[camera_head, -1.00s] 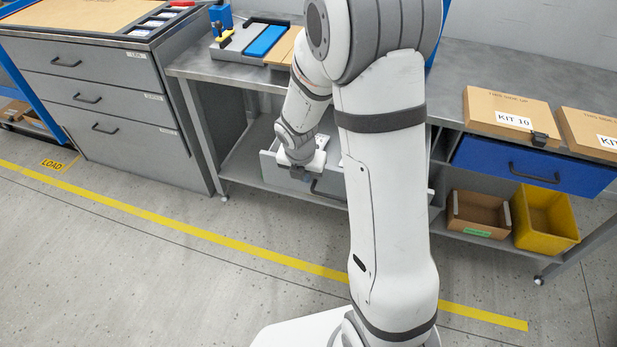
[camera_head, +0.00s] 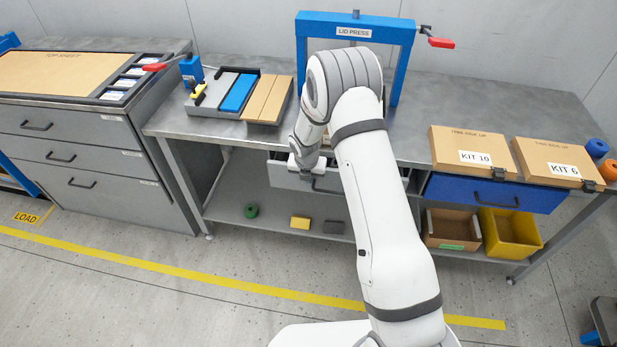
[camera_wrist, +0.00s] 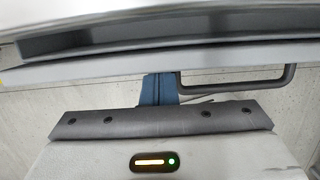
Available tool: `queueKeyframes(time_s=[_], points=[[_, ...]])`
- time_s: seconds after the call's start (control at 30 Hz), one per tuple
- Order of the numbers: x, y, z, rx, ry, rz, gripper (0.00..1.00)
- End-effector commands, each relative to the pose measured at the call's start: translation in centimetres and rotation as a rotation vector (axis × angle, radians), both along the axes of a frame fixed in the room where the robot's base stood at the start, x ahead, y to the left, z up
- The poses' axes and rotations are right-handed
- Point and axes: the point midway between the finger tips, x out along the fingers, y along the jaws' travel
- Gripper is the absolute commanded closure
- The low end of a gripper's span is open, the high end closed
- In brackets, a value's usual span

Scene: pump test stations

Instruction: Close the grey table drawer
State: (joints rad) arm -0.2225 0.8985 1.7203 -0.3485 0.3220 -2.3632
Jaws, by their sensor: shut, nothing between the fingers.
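The grey table drawer (camera_head: 284,177) sits under the bench top, behind my arm in the head view. Its dark bar handle (camera_head: 325,187) is partly hidden by my arm. In the wrist view a narrow dark gap shows behind the drawer's front (camera_wrist: 100,70), so it looks slightly open. My gripper (camera_head: 305,174) is shut and empty at the drawer's front, left of the handle. Its blue fingers (camera_wrist: 158,88) reach the front face beside the handle (camera_wrist: 240,88); I cannot tell if they touch it.
A blue drawer (camera_head: 490,192) is at the right under the kit boxes (camera_head: 470,150). A cardboard box (camera_head: 452,230) and a yellow bin (camera_head: 510,235) sit below it. The lower shelf (camera_head: 270,210) holds a few small parts. Floor in front is clear.

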Motion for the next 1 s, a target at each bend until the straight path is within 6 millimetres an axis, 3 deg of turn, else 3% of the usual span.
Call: queueKeyframes(time_s=[0.57, 0.8, 1.0], points=[[-0.1, 0.6, 0.0, 0.001, -0.001, 0.01, 1.0], [-2.7, 1.4, -0.2, 0.0, 0.0, 0.01, 1.0], [-3.6, 1.6, 5.0, 0.002, -0.005, 0.007, 1.0]])
